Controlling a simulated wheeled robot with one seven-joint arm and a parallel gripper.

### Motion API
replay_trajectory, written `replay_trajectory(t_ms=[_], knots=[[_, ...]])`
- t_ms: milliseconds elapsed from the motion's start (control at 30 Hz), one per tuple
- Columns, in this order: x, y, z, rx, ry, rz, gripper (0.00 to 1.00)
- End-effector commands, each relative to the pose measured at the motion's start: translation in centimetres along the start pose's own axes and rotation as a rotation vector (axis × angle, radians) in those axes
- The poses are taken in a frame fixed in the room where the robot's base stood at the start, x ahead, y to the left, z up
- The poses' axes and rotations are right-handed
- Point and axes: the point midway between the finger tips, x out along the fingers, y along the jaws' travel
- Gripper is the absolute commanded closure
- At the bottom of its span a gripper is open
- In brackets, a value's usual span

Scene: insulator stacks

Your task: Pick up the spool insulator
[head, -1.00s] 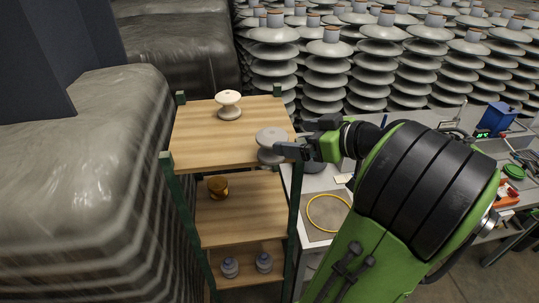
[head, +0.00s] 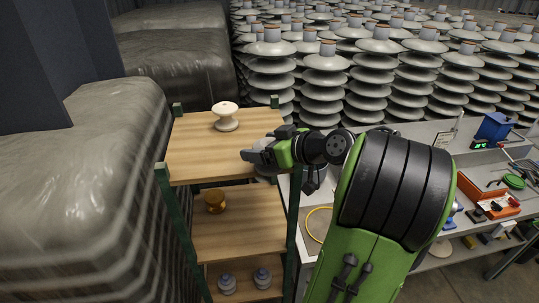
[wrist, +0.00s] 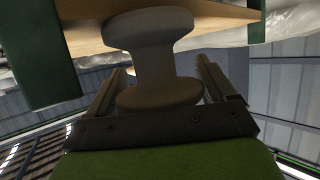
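A grey-white spool insulator (wrist: 155,55), narrow in the waist with a wide flange at each end, stands between the fingers of my gripper (wrist: 157,75) in the wrist view. The fingers are apart, with a gap beside its waist on both sides; contact at the near flange cannot be told. In the head view my gripper (head: 249,155) is over the front right corner of the shelf top and hides nearly all of this spool. A second, whiter spool (head: 226,118) stands upright further back on the shelf top, apart from my gripper.
The wooden shelf top (head: 195,155) is clear at the left and front. An orange-brown piece (head: 215,202) is on the middle shelf; two grey pieces (head: 227,284) are on the lowest. Tall insulator stacks (head: 326,80) stand behind.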

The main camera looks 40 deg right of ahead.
Motion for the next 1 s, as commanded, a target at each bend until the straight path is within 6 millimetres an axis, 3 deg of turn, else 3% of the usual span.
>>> replay_trajectory(t_ms=[33,300,567,800,1000], knots=[[0.0,0.0,0.0,0.0,0.0,0.0,0.29],[0.0,0.0,-0.1,-0.001,0.002,0.0,0.7],[-0.2,0.0,-0.4,-0.003,0.002,0.0,0.72],[-1.5,0.0,-3.7,-0.008,0.003,0.002,0.72],[-5.4,0.1,-1.5,0.002,0.001,0.005,0.72]])
